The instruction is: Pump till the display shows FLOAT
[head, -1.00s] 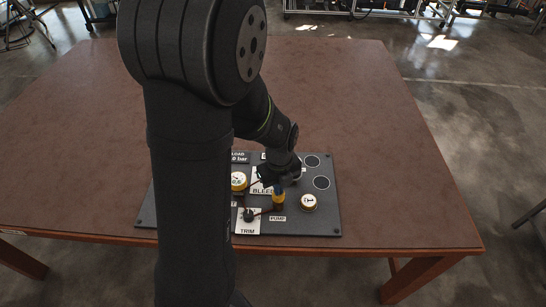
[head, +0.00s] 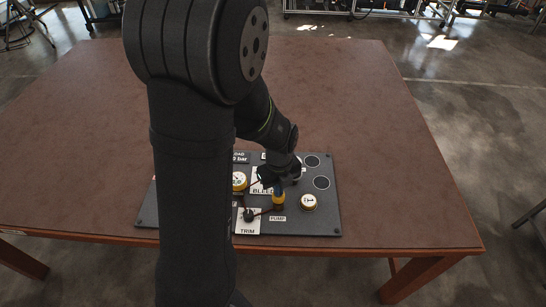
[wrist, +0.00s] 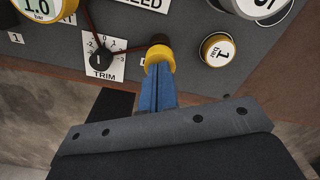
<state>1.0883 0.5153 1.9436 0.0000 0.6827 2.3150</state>
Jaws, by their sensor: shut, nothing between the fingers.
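A dark panel (head: 325,222) lies on the table. The yellow-collared pump knob (head: 278,203) stands above the PUMP label (head: 278,219); it also shows in the wrist view (wrist: 159,55) with a dark top. My gripper (wrist: 157,75) is shut, its blue fingertips together at the near side of the knob, seemingly touching it, nothing between them. The LOAD display (head: 240,158) shows only its end, "0 bar"; my arm hides the rest. A yellow-rimmed gauge (head: 239,181) reads 1.0 bar in the wrist view (wrist: 39,6).
The TRIM dial (head: 248,215) sits left of the pump knob. A yellow-rimmed "1 bar" cap (head: 308,202) stands to its right. A BLEED plate (head: 262,189) lies behind. The brown table (head: 380,130) is clear around the panel.

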